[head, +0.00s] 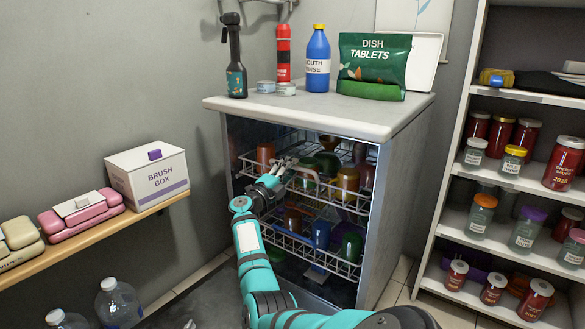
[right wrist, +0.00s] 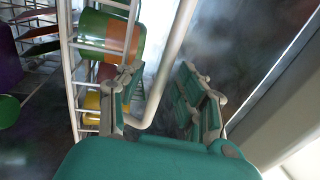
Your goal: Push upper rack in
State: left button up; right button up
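The upper rack (head: 350,207) is a white wire rack with colored cups, inside the open-fronted dishwasher (head: 405,165) under a white counter. Its front stands close to the front opening. My right gripper (head: 282,170) is at the front of this rack, left of its middle, by the white handle. In the right wrist view, the white handle bar (right wrist: 172,70) runs between the two spread fingers of the right gripper (right wrist: 165,100). The fingers look open, and I cannot tell whether either touches the bar. My left gripper is not in view.
The lower rack (head: 335,262) holds more dishes below. Bottles and a green dish tablets bag (head: 374,68) stand on the counter (head: 300,110). A jar shelf (head: 500,182) is at right, and a wooden ledge with a brush box (head: 150,178) is at left.

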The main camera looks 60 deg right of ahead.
jog(key=v, duration=1)
jog(key=shift+a, duration=0.1)
